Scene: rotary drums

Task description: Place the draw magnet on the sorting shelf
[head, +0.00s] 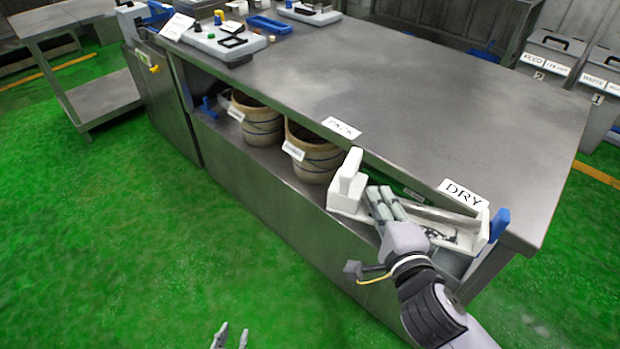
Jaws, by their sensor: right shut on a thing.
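A silver bar (436,213), probably the draw magnet, lies along a white tray-like holder (483,232) under the table corner by the DRY label. The holder's left end has a tall white block (349,178). My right gripper (377,193) reaches in at the left part of the holder, beside the white block and the bar's left end. Its fingers are close together and hide what is between them. My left gripper (231,337) is at the bottom edge, over the green floor, fingers apart and empty. I cannot tell which surface is the sorting shelf.
Two labelled buckets (258,122) (315,152) stand on the shelf under the steel table (420,90). The tabletop's middle and right are bare; devices and small parts stand at its far left. Labelled bins (549,55) stand at the right back. A blue piece (499,224) sticks up at the near corner.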

